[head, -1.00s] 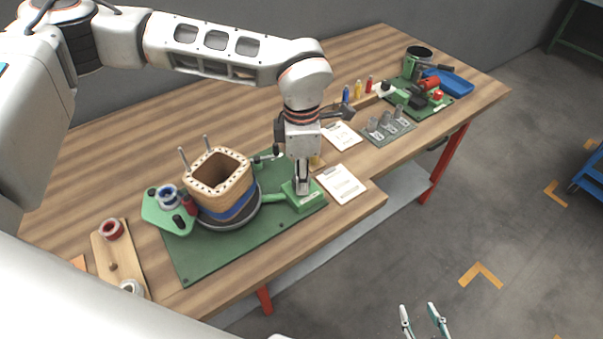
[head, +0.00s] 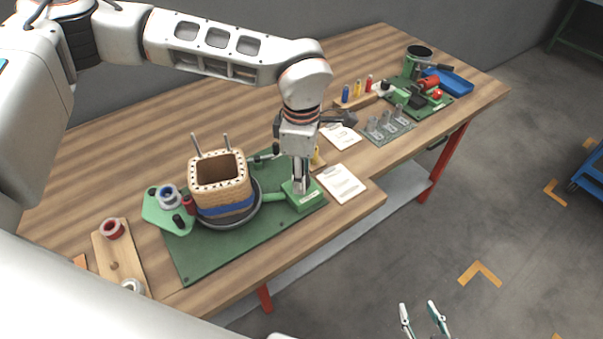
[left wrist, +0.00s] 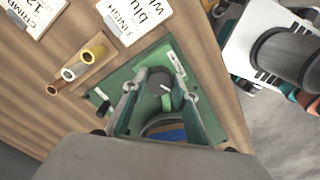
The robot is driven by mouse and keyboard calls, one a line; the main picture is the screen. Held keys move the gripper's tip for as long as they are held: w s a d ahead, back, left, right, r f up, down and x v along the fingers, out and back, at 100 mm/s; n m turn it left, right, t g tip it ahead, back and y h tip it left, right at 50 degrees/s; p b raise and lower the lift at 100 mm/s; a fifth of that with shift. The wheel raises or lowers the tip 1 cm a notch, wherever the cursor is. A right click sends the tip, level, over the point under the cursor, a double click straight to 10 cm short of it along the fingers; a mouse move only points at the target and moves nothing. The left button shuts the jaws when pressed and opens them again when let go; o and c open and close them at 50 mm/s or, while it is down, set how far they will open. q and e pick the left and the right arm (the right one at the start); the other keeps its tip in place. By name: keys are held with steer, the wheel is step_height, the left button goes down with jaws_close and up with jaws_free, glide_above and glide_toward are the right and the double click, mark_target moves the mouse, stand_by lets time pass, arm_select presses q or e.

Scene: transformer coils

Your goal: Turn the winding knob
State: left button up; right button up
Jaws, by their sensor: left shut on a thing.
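The winding knob (left wrist: 159,80) is dark and round with a pale mark, seen in the left wrist view between my left fingers. My left gripper (left wrist: 160,89) points down and is shut on it. In the head view my left gripper (head: 300,186) stands over the green drive box (head: 305,200), and its wrist hides the knob. Left of the box, the square tan coil former (head: 221,188), with two upright pins and a blue band (head: 230,212), sits on a dark round turntable (head: 248,218). My right gripper (head: 424,320) is open and empty over the floor.
The green base mat (head: 215,258) lies on the wooden bench. A green spool holder (head: 160,212) is left of the former, and a wooden board (head: 122,267) with reels is further left. Paper cards (head: 341,184) lie right of the left gripper. Tools and a blue tray (head: 455,82) stand far right.

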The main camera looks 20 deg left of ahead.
stand_by(0.8)
arm_select(q)
steer(key=o, duration=1.1)
step_height(320, 180, up, 12)
steer(key=shift+r, duration=0.1)
